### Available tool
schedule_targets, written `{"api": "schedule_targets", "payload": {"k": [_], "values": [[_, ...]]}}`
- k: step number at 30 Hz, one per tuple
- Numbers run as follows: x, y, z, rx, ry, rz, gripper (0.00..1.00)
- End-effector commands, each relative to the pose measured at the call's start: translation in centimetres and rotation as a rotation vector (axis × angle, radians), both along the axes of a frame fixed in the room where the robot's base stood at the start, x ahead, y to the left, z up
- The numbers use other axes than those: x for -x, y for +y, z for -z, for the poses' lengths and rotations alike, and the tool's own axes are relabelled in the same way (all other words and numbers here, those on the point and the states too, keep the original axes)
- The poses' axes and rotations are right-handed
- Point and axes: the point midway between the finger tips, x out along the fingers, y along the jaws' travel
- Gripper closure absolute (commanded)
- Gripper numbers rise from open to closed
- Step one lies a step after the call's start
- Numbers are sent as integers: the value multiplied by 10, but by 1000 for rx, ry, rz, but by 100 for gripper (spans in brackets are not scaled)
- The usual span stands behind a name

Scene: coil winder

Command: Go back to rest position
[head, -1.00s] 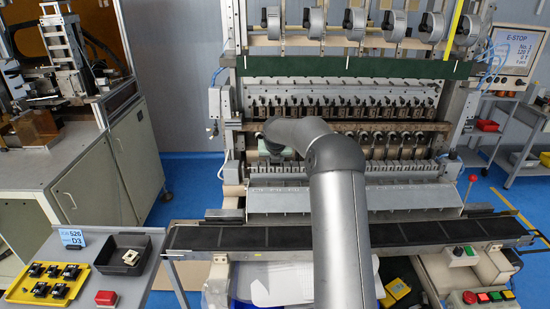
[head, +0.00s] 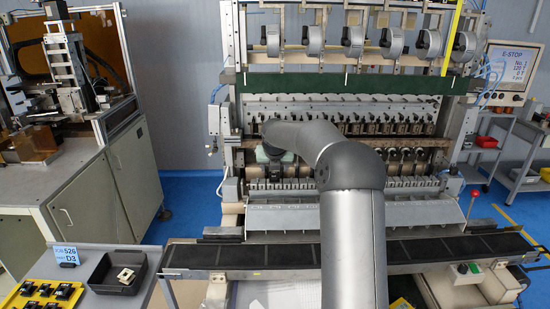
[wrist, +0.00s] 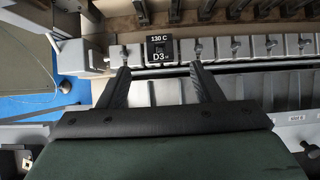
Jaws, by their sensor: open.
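My gripper shows in the wrist view (wrist: 158,75) with its two fingers spread and nothing between them. Its fingertips are over the front bar of the coil winder (wrist: 240,50), on both sides of a black plate (wrist: 160,50) reading "130 C" and "D3". I cannot tell whether the fingers touch the bar. In the head view my arm reaches up into the coil winder (head: 345,85), and its end is at the left part of the spindle row, where the fingers are hidden.
A dark conveyor (head: 430,253) runs across the machine's front. At lower left are a black tray (head: 130,288) holding a pale part, a yellow tray (head: 12,303) with several black parts, and a "D3" sign (head: 66,254). A screen (head: 508,70) reads "E-STOP".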

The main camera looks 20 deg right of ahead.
Motion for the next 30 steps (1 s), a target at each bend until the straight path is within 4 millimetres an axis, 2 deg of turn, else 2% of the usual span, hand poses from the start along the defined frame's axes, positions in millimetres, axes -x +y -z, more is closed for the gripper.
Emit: {"api": "schedule_targets", "payload": {"k": [6,12,18,27,30], "values": [[29,10,-43,3,-2,2,41],[46,18,-71,2,0,0,41],[53,22,-82,0,2,1,41],[53,22,-83,1,2,0,41],[57,28,-82,-13,3,19,41]]}}
